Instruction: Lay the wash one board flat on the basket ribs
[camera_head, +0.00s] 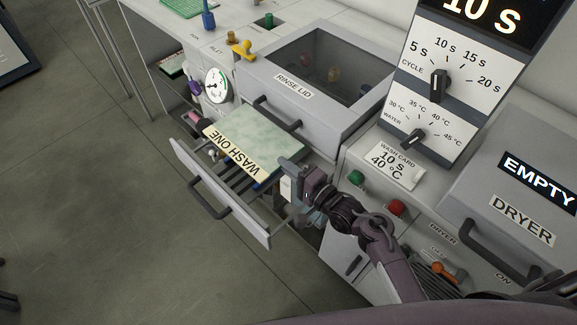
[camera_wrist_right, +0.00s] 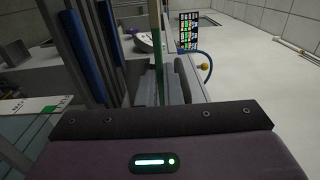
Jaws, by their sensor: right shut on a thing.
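The wash one board (camera_head: 262,135) is a pale green panel with a cream WASH ONE label along its near edge. It lies over the pulled-out basket drawer, close above the dark basket ribs (camera_head: 235,182); I cannot tell whether it rests on them. My right gripper (camera_head: 287,170) is shut on the board at its right near corner. In the right wrist view the board (camera_wrist_right: 158,45) shows edge-on as a thin green and tan strip. My left gripper is not in view.
The drawer front (camera_head: 220,197) with its dark handle stands out into the aisle. The closed rinse lid (camera_head: 285,85) is behind the board. The wash card (camera_head: 397,165), control dial panel (camera_head: 440,85) and dryer (camera_head: 520,210) are to the right. Open floor lies left.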

